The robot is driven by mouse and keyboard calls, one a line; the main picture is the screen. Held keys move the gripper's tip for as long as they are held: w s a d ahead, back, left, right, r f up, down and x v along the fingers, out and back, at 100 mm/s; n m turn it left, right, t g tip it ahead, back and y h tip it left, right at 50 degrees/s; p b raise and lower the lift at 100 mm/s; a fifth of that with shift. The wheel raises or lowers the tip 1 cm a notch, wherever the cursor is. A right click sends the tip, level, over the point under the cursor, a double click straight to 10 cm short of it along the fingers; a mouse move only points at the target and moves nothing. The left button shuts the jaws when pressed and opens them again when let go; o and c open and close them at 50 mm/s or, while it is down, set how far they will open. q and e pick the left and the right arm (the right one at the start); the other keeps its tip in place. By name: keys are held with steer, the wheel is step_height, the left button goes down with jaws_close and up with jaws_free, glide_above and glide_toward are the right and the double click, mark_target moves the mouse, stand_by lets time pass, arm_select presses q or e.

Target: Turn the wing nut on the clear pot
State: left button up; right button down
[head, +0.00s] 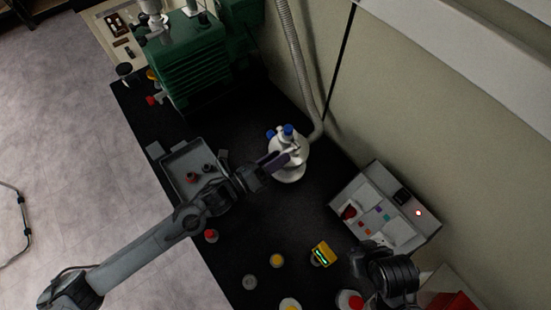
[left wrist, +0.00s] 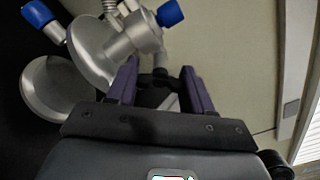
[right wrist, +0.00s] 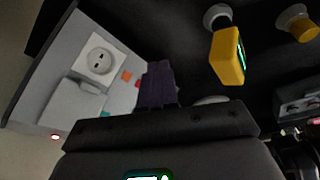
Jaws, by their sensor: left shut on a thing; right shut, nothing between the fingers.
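The pot (head: 291,172) is a pale, silvery vessel with blue knobs, standing on the black bench near the wall. It also shows in the left wrist view (left wrist: 98,52), where its metal body is at the upper left. My left gripper (head: 280,160) reaches to the pot's near side. In the left wrist view its two purple fingers close around a small dark part on the pot, which looks like the wing nut (left wrist: 160,79); its shape is partly hidden. My right gripper (right wrist: 157,82) is shut and empty, well away from the pot, over the bench's right part.
A grey tray (head: 178,165) with small dark and red items lies left of the pot. A ribbed hose (head: 291,50) runs behind it. A green machine (head: 190,65) stands at the back. A grey control box (head: 375,183) and a yellow meter (head: 323,254) are at the right.

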stand_by(0.4)
arm_select(q)
steer(key=o, duration=1.1)
steer(key=shift+c, duration=0.2)
steer(key=v, duration=1)
steer(key=shift+s+a, duration=0.3)
steer(key=shift+c, duration=0.4)
